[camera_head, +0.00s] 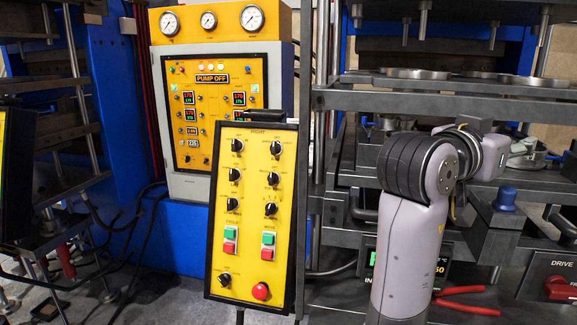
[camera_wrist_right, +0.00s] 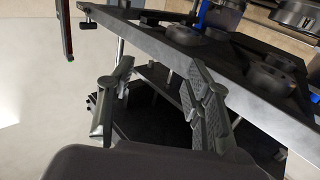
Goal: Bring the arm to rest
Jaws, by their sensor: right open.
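My right arm (camera_head: 408,240) rises at the right of the head view, in front of the press, and bends at a dark ribbed joint. Its gripper cannot be made out in that view. In the right wrist view my right gripper (camera_wrist_right: 158,105) has its two fingers spread apart, with nothing held between them. Behind the fingers are a dark space and the edge of a metal shelf (camera_wrist_right: 140,35). My left arm and gripper are in neither view.
A yellow control panel (camera_head: 254,215) stands left of my arm, with a gauge cabinet (camera_head: 225,100) behind it. Red-handled pliers (camera_head: 466,308) lie low beside the arm. Metal rings (camera_wrist_right: 272,80) sit on the shelf in the wrist view. Pale floor (camera_wrist_right: 35,110) is clear at left.

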